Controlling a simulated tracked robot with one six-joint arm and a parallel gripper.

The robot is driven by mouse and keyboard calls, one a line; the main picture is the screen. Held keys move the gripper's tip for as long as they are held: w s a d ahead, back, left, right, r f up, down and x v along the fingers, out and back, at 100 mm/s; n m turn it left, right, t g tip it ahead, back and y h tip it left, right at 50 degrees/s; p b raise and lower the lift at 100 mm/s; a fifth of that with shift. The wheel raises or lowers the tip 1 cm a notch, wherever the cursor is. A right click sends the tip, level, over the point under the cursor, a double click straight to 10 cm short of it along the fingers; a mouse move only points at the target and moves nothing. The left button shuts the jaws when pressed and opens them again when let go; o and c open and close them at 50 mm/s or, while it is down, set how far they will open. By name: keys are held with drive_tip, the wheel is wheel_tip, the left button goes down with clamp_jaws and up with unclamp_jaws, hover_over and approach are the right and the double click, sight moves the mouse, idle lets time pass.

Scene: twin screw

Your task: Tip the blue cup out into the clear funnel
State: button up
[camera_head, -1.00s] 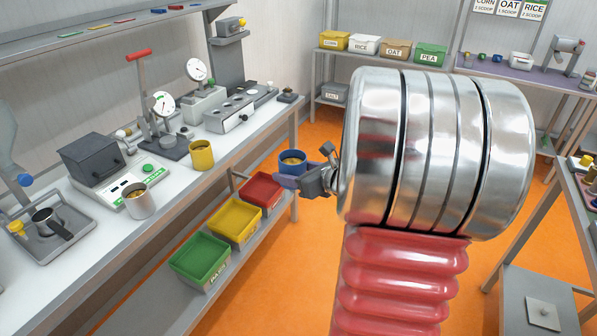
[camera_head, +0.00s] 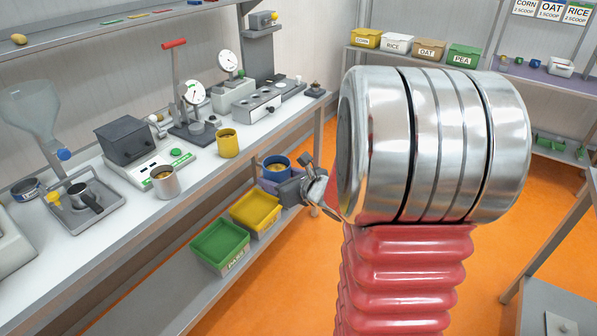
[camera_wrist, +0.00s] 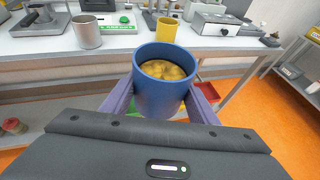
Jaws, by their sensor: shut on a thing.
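My gripper (camera_wrist: 160,97) is shut on the blue cup (camera_wrist: 158,101); its purple fingers press the cup from both sides. The cup is upright and holds yellowish-brown pieces. In the head view the blue cup (camera_head: 277,163) hangs in front of the bench edge, to the right of the yellow cup. The clear funnel (camera_head: 33,112) stands at the far left of the bench, tapering down to a blue knob above a grey tray. The funnel is well to the left of my gripper (camera_head: 279,182) and not visible in the wrist view.
On the bench are a steel cup (camera_head: 165,182) on or by a scale (camera_head: 150,172), a yellow cup (camera_head: 228,143), a dark box (camera_head: 126,142) and a tray with a dark-handled cup (camera_head: 85,196). Yellow (camera_head: 256,209) and green bins (camera_head: 219,245) sit on the lower shelf.

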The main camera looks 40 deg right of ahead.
drive_tip(key=w+a+f+n+y, duration=0.1)
drive_tip(key=a+f+y, duration=0.1)
drive_tip(key=a, duration=0.9)
drive_tip(key=w+a+f+n+y, duration=0.1)
drive_tip(key=w+a+f+n, duration=0.1)
drive_tip(key=a, duration=0.9)
drive_tip(key=shift+w+a+g+y, duration=0.15)
drive_tip(key=shift+w+g+y, duration=0.05)
drive_tip(key=shift+g+y, duration=0.2)
drive_tip(key=shift+f, duration=0.1)
